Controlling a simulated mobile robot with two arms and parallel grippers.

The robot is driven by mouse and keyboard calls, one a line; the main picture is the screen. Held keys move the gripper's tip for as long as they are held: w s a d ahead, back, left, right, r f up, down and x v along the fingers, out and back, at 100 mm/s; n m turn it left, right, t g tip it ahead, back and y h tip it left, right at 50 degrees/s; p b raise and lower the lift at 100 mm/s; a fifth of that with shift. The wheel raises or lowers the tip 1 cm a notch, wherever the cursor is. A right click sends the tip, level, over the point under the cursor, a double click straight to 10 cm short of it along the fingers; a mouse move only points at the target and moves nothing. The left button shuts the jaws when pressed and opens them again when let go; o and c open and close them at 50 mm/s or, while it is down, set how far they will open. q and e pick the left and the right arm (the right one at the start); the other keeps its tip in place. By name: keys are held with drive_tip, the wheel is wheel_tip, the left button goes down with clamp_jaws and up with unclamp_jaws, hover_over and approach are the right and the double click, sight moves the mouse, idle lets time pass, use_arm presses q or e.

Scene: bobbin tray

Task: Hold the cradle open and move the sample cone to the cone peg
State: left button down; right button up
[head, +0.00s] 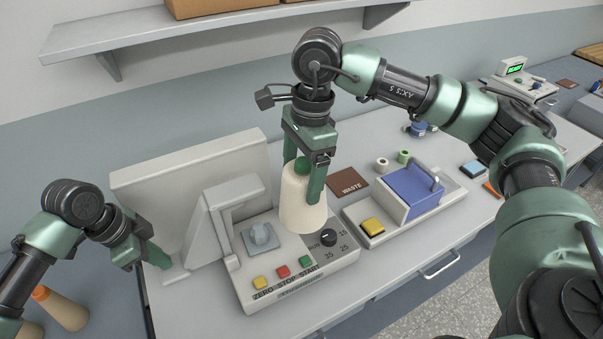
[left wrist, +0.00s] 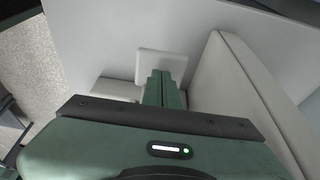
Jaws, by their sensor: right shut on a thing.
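My right gripper (head: 305,180) is shut on the sample cone (head: 302,208), a cream cone with a green tip. It holds the cone upright, wide end down, over the grey machine (head: 330,262); I cannot tell whether its base touches. A pale cradle arm (head: 236,192) stands raised at the machine's left. Below it is a grey square piece with a raised stub (head: 261,238), perhaps the cone peg. My left gripper (head: 160,259) is shut and empty beside a pale lever pad (head: 174,276). The wrist view shows its fingers (left wrist: 163,88) at the pad (left wrist: 161,64); contact is unclear.
A pale panel (head: 160,180) stands behind the cradle. A brown WASTE mat (head: 349,188) lies behind. Orange-tipped cones (head: 65,310) stand lower left.

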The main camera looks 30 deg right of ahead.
use_arm(q)
drive_tip(key=shift+r, duration=1.7)
